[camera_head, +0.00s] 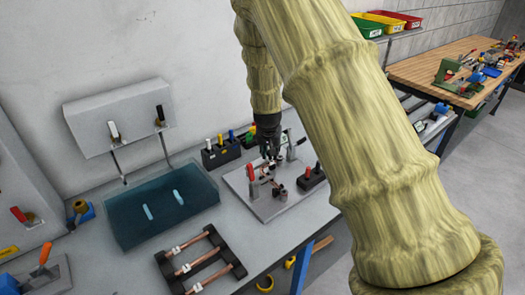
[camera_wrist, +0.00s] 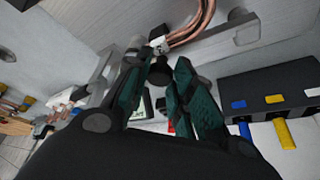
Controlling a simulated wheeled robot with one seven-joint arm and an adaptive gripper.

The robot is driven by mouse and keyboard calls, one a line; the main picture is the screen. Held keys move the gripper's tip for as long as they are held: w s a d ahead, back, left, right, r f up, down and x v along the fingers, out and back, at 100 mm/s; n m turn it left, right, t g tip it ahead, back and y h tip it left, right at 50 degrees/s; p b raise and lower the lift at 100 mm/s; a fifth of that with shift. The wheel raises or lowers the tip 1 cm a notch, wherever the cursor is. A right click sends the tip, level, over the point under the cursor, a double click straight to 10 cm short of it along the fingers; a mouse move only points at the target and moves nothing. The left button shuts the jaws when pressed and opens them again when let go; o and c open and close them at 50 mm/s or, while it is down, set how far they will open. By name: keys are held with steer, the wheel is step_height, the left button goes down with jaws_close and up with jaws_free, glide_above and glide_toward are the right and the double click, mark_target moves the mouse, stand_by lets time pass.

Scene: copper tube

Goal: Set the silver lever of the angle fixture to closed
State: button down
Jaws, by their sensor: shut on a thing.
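The angle fixture (camera_head: 262,205) is a pale grey plate on the bench with red-tipped clamps and small copper and dark parts on it. My gripper (camera_head: 270,155) points down over the back middle of this plate. In the wrist view the two teal fingers of my gripper (camera_wrist: 158,90) close around a dark round knob (camera_wrist: 160,72). I take the knob to be the end of the silver lever, but its shaft is mostly hidden by the fingers. I cannot tell the lever's angle. Bent copper tubes (camera_wrist: 192,28) show just beyond the fingertips.
A black holder (camera_head: 221,155) with coloured handles stands left behind the plate. A small dark block (camera_head: 312,180) with red tips sits at the right.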

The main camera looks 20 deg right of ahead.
steer(key=shift+d+r, duration=0.15)
steer(key=c, duration=1.2)
jaws_free()
steer(key=shift+s, duration=0.1)
steer(key=v, duration=1.1)
steer(key=shift+r, duration=0.4)
